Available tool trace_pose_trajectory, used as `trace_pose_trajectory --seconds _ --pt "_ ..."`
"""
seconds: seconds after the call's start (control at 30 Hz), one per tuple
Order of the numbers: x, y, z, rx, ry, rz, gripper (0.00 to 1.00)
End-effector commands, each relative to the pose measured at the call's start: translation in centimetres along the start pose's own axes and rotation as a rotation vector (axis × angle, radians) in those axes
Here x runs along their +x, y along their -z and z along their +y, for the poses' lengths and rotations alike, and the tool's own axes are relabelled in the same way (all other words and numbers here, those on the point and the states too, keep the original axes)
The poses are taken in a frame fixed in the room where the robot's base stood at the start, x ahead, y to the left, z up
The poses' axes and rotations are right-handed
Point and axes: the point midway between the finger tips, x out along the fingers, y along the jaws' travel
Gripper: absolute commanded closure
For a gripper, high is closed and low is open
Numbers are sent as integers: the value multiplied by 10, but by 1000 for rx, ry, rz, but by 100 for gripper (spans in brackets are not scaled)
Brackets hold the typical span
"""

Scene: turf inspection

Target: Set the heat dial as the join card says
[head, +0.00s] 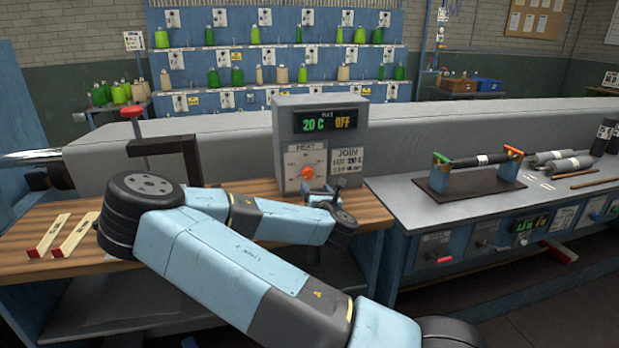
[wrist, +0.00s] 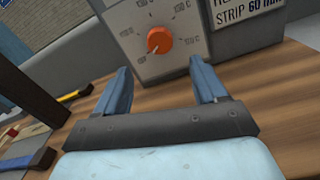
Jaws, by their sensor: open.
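The heat dial is an orange knob (head: 307,173) on a white scale plate, low on the front of a grey control box (head: 290,122). The knob also shows in the wrist view (wrist: 159,40), with a pale pointer mark toward its lower left. The box display (head: 327,122) reads 20 C and OFF. The join card (head: 347,161) is right of the dial; its small print is hard to read, and the wrist view shows "STRIP 60" on it (wrist: 250,8). My gripper (wrist: 162,78) is open and empty, its fingers below and either side of the knob, apart from it.
The box stands on a wooden bench (head: 262,189). A dark clamp with a red knob (head: 133,112) stands to the left, with two red-ended wooden pieces (head: 72,236) nearer. A steel bench (head: 400,205) at right bears a dark rod on supports (head: 480,160).

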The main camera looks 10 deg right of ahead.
Motion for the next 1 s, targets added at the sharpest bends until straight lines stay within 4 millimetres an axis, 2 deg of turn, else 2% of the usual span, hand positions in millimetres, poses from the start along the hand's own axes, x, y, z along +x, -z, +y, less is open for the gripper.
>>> trace_pose_trajectory --seconds 0.3,0.5,0.7,1.0 --pt "56 0 0 2 -1 -1 29" --pt "81 0 1 1 -1 -1 29" --pt "91 0 0 1 1 0 29" --pt "92 0 0 1 1 0 31"
